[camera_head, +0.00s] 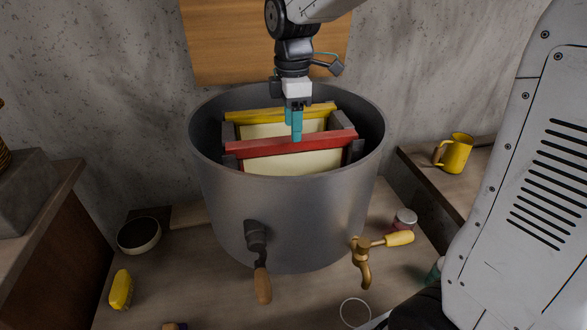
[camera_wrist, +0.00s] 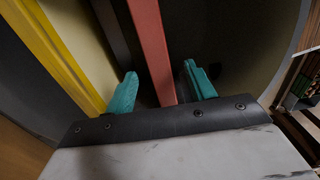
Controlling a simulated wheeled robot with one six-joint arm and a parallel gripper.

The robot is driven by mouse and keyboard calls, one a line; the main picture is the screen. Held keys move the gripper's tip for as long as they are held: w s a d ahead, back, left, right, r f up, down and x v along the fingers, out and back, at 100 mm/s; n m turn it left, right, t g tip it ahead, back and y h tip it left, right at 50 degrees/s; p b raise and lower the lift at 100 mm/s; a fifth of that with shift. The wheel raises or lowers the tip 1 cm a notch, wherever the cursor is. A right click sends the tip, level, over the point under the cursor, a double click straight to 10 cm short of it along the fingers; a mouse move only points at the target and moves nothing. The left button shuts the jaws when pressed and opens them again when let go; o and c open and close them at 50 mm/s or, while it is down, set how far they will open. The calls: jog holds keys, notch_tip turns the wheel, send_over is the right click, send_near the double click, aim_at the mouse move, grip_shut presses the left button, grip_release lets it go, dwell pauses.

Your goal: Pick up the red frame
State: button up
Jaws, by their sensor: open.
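The red frame (camera_head: 291,143) stands in a large grey metal drum (camera_head: 285,215), its red top bar level across the front and a pale panel below it. In the wrist view the red bar (camera_wrist: 153,45) runs between the two teal fingers of my gripper (camera_wrist: 162,88). My gripper (camera_head: 293,124) is open, one finger on each side of the bar, with a visible gap to each finger. It points down into the drum from above. The fingertips' exact depth relative to the bar is hard to tell.
A yellow frame (camera_head: 281,112) stands just behind the red one; it is also left in the wrist view (camera_wrist: 55,55). Dark holders flank both frames. The drum's rim surrounds my gripper. A crank handle (camera_head: 262,284) and brass tap (camera_head: 364,262) project in front. A yellow mug (camera_head: 455,153) stands right.

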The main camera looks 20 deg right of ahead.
aim_at(294, 146)
notch_tip(294, 146, down, 7)
jog(key=shift+w+d+r, duration=0.1)
jog(key=shift+d, duration=0.05)
grip_shut()
